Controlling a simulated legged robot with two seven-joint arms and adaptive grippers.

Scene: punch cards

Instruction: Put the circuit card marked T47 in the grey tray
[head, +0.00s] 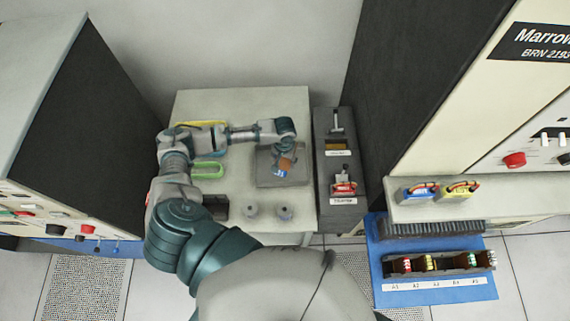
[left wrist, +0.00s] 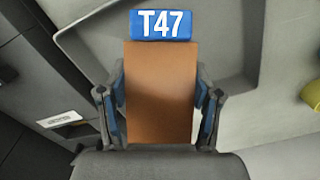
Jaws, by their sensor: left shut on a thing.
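The circuit card marked T47 is brown with a blue label (left wrist: 160,25) at its end. My left gripper (left wrist: 160,118) is shut on the card (left wrist: 160,80), one finger on each side. In the head view, the left gripper (head: 286,158) points down over the grey tray (head: 264,180) with the card (head: 281,172) in it. The tray is a shallow square on the pale table, and its rim (left wrist: 90,50) shows behind the card in the wrist view. Whether the card touches the tray floor I cannot tell. My right gripper is not in view.
A dark box with slots (head: 339,215) stands right of the tray. Two small round knobs (head: 285,213) sit in front of it. A green ring-shaped thing (head: 208,171) lies to the left. A rack of cards (head: 440,263) stands on a blue mat (head: 440,293) at the right.

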